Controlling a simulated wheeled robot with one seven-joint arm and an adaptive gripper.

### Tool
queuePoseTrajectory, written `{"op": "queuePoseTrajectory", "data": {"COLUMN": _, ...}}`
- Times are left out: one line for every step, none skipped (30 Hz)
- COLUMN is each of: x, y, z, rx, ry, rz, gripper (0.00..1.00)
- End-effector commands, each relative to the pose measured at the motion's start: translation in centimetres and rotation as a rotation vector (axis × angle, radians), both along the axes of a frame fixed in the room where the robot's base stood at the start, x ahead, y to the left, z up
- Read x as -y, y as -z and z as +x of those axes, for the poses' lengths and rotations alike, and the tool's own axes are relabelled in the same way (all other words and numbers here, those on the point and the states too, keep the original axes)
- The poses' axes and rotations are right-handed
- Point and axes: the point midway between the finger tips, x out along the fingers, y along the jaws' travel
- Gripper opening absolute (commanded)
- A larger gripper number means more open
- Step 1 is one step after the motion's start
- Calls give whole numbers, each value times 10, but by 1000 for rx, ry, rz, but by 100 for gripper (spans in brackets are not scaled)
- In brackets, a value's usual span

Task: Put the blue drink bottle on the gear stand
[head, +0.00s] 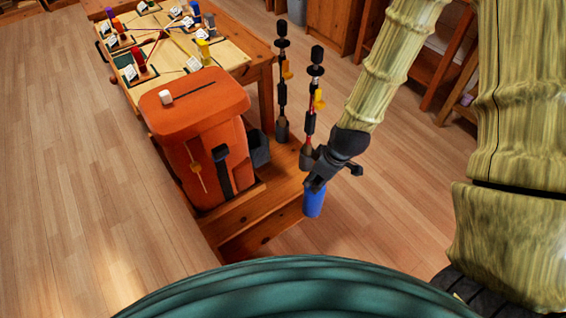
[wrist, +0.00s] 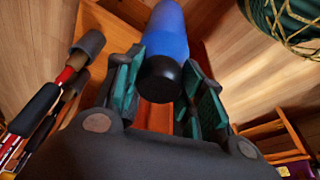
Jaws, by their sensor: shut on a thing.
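The blue drink bottle (head: 314,202) hangs below my gripper (head: 318,182) in the head view; its upper part is hidden by the fingers. In the wrist view the blue bottle (wrist: 168,36) with its black cap lies between the two green-padded fingers of my gripper (wrist: 162,66), which is shut on it near the cap end. The gear stand (head: 262,232) is a low wooden platform with an orange backpack (head: 205,135) and two trekking poles on it. The bottle appears at the stand's right front end. I cannot tell whether its base touches the wood.
The trekking poles (head: 282,85) stand upright just left of my gripper; they also show at the left of the wrist view (wrist: 45,110). A wooden table (head: 225,60) with small items is behind the backpack. Open plank floor (head: 350,235) lies right of the stand.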

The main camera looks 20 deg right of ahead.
Motion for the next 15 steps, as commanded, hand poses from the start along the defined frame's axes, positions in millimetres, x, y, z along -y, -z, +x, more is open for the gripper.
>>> {"op": "queuePoseTrajectory", "data": {"x": 0, "y": 0, "z": 1, "rx": 2, "ry": -9, "rz": 1, "gripper": 0}}
{"op": "queuePoseTrajectory", "data": {"x": -1, "y": 1, "z": 3, "rx": 2, "ry": -13, "rz": 1, "gripper": 0}}
{"op": "queuePoseTrajectory", "data": {"x": -2, "y": 1, "z": 6, "rx": 3, "ry": -17, "rz": 0, "gripper": 0}}
{"op": "queuePoseTrajectory", "data": {"x": -3, "y": 1, "z": 9, "rx": 3, "ry": -18, "rz": 0, "gripper": 0}}
{"op": "queuePoseTrajectory", "data": {"x": -4, "y": 1, "z": 13, "rx": 3, "ry": -19, "rz": -1, "gripper": 0}}
{"op": "queuePoseTrajectory", "data": {"x": -5, "y": 2, "z": 19, "rx": 3, "ry": -19, "rz": -1, "gripper": 0}}
{"op": "queuePoseTrajectory", "data": {"x": -7, "y": 2, "z": 24, "rx": 3, "ry": -19, "rz": -1, "gripper": 0}}
{"op": "queuePoseTrajectory", "data": {"x": -8, "y": 2, "z": 29, "rx": 4, "ry": -19, "rz": -1, "gripper": 0}}
{"op": "queuePoseTrajectory", "data": {"x": -10, "y": 3, "z": 36, "rx": 3, "ry": -19, "rz": -1, "gripper": 0}}
{"op": "queuePoseTrajectory", "data": {"x": -12, "y": 4, "z": 41, "rx": 3, "ry": -19, "rz": -1, "gripper": 0}}
{"op": "queuePoseTrajectory", "data": {"x": -13, "y": 4, "z": 47, "rx": 4, "ry": -18, "rz": 0, "gripper": 0}}
{"op": "queuePoseTrajectory", "data": {"x": -15, "y": 5, "z": 54, "rx": 3, "ry": -17, "rz": 0, "gripper": 0}}
{"op": "queuePoseTrajectory", "data": {"x": -17, "y": 6, "z": 60, "rx": 3, "ry": -17, "rz": -1, "gripper": 0}}
{"op": "queuePoseTrajectory", "data": {"x": -18, "y": 6, "z": 66, "rx": 3, "ry": -17, "rz": -1, "gripper": 0}}
{"op": "queuePoseTrajectory", "data": {"x": -21, "y": 7, "z": 74, "rx": 4, "ry": -17, "rz": -2, "gripper": 0}}
